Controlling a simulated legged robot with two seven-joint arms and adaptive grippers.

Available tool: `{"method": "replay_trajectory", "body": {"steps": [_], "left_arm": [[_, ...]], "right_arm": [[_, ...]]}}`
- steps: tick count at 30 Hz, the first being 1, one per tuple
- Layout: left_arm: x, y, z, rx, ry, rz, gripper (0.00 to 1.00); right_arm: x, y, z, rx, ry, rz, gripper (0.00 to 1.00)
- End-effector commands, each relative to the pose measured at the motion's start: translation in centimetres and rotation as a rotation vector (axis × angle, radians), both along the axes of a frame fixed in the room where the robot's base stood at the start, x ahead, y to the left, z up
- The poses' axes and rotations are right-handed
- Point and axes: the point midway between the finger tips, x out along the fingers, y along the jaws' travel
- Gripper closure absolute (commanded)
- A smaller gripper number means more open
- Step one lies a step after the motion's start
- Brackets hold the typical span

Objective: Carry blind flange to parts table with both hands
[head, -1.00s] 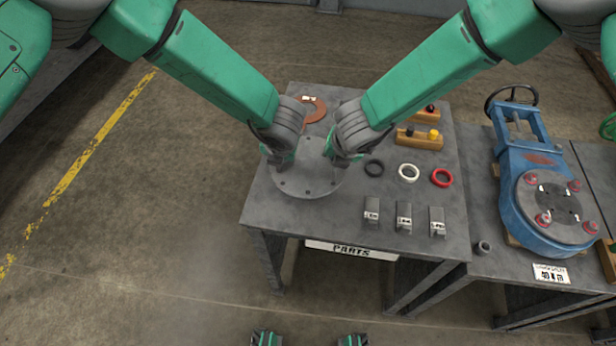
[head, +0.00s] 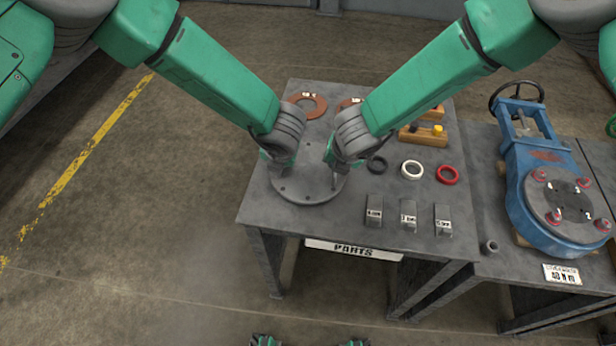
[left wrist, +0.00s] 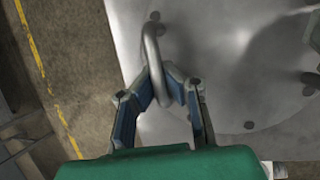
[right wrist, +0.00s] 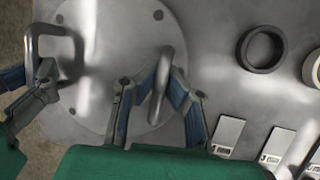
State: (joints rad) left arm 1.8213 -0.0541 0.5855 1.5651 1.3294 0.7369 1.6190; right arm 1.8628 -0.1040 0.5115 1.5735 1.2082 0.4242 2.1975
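The blind flange (head: 305,190) is a round grey metal disc with bolt holes and two upright bar handles. It lies flat at the left front of the parts table (head: 330,222), and its edge appears to rest on the top. My left gripper (head: 277,168) is closed around the left handle, which shows between its fingers in the left wrist view (left wrist: 153,60). My right gripper (head: 338,168) is closed around the right handle, seen in the right wrist view (right wrist: 176,60). The wrists hide part of the disc in the head view.
Black (head: 376,165), white (head: 411,170) and red (head: 447,175) rings and three grey labelled blocks (head: 408,215) lie right of the flange. Copper gaskets (head: 311,105) lie behind. A blue valve (head: 548,200) stands on the adjoining table. The floor at left is clear.

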Motion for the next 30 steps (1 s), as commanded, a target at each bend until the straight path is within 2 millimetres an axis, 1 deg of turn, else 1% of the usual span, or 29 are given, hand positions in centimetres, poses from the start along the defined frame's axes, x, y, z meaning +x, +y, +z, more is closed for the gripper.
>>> {"method": "replay_trajectory", "body": {"steps": [1, 7, 8, 9, 10, 20, 23, 25, 30], "left_arm": [[0.1, -0.4, -0.1, -0.007, -0.004, -0.006, 1.00], [0.1, -0.4, -1.0, -0.007, -0.004, -0.006, 1.00], [-0.1, -0.4, -1.1, -0.007, 0.000, -0.006, 0.92], [-0.1, -0.4, -1.0, -0.008, 0.000, -0.006, 0.78], [-0.1, -0.4, -1.0, -0.007, 0.001, -0.005, 0.74], [0.0, -0.1, -0.9, -0.003, 0.002, -0.001, 0.74], [-0.2, -0.3, -0.1, -0.003, 0.000, -0.001, 0.74], [-0.7, -0.4, 0.9, -0.003, 0.000, -0.003, 0.74], [-2.2, -0.8, 4.3, -0.004, -0.002, -0.003, 0.74]], "right_arm": [[0.1, 0.5, -0.1, 0.008, -0.003, 0.006, 1.00], [0.1, 0.5, -1.0, 0.008, -0.003, 0.006, 1.00], [-0.1, 0.4, -1.1, 0.006, 0.001, 0.006, 0.91], [-0.1, 0.4, -1.0, 0.006, 0.001, 0.006, 0.77], [-0.1, 0.4, -1.0, 0.006, 0.001, 0.006, 0.74], [0.1, 0.1, -1.1, 0.002, 0.002, 0.002, 0.74], [0.1, 0.1, -1.1, 0.001, 0.002, 0.002, 0.74], [0.0, 0.1, -1.1, 0.001, 0.002, 0.002, 0.74], [0.1, 0.0, -1.1, 0.001, 0.002, 0.001, 0.74]]}}
